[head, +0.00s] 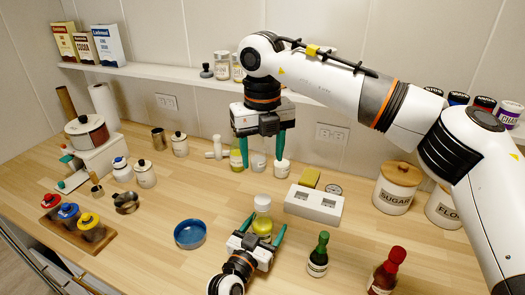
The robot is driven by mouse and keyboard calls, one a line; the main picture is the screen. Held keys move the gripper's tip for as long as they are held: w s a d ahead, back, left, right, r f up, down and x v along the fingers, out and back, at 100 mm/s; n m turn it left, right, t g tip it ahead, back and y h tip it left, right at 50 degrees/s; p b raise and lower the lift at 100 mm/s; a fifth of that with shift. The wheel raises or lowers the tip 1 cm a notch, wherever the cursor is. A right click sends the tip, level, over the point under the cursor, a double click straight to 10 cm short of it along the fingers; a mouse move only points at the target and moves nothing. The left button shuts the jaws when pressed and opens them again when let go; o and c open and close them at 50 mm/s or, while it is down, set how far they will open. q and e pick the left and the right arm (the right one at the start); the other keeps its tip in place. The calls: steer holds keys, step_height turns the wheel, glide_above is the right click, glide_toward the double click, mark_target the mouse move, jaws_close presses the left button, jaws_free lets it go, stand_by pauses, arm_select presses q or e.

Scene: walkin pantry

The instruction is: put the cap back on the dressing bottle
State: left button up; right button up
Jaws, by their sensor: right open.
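The dressing bottle (262,222), clear with yellow-green liquid low inside, stands upright on the wooden counter near the front middle. Its upper part looks pale, and I cannot make out a separate cap. My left gripper (264,229) comes from the front edge, with one green finger on each side of the bottle, closed in to about its width. My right gripper (261,152) hangs fingers down over the back of the counter, open. A white-topped jar (282,168) and a clear glass jar (258,162) stand by its fingers. A yellow-filled bottle (236,159) stands there too.
A white block with slots (314,203) lies right of the dressing bottle. A blue bowl (190,235) is to its left. A green-capped bottle (318,256) and a red-capped bottle (386,272) stand front right. The sugar canister (396,189) stands at right.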

arm_select(q)
steer(key=b+v, duration=0.1)
steer(key=v, duration=1.1)
